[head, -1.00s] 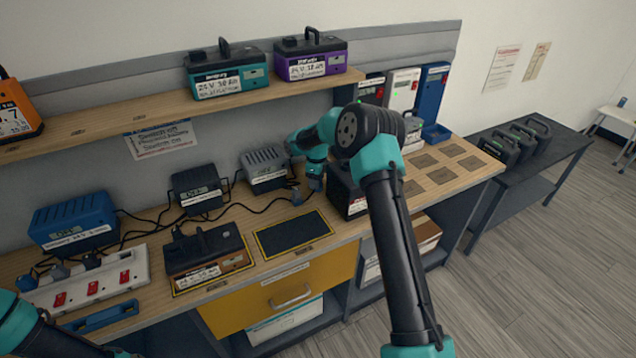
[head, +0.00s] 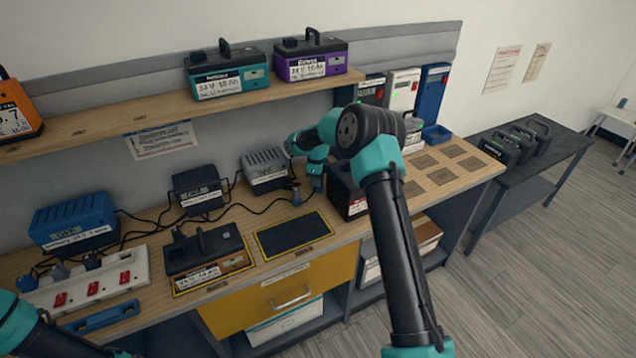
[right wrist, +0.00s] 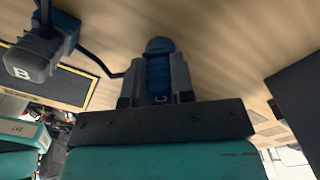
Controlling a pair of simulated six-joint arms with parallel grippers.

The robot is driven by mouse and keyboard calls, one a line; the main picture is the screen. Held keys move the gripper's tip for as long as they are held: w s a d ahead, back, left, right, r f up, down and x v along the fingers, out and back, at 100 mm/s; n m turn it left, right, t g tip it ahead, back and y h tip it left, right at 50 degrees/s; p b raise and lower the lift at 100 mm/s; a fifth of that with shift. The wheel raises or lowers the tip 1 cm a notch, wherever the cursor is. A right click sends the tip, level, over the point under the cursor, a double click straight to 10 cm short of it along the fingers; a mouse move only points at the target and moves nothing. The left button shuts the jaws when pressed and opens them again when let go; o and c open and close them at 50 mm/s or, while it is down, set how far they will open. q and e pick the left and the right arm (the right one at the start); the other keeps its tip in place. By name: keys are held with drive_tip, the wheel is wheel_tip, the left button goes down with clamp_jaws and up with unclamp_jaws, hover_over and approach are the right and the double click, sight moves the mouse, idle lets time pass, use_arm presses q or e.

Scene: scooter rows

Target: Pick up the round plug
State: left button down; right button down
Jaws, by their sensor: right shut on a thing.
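The round plug (right wrist: 158,72) is blue with a rounded end and a small letter C. It sits between the two fingers of my right gripper (right wrist: 157,88) in the right wrist view, and the fingers are shut on it. In the head view my right gripper (head: 316,182) is just above the bench, right of the grey charger; the plug in it is too small to make out. Another plug (right wrist: 32,58), grey-and-blue and marked B, lies left of the gripper. It also shows in the head view (head: 296,194). My left gripper is out of view.
The grey charger (head: 265,168) stands behind, and a dark battery (head: 343,188) is close to the right of the gripper. A yellow-edged dark pad (head: 293,234) lies empty in front. Black cables run along the bench. A white power strip (head: 95,285) is at left.

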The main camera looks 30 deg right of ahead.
drive_tip(key=shift+r, duration=0.1)
drive_tip(key=shift+r, duration=0.65)
drive_tip(key=r, duration=0.5)
drive_tip(key=shift+a+r, duration=0.25)
drive_tip(key=shift+r, duration=0.1)
drive_tip(key=s+a, duration=0.2)
drive_tip(key=a, duration=0.6)
drive_tip(key=s+a, duration=0.2)
drive_tip(key=a, duration=0.7)
drive_tip(key=shift+w, duration=0.1)
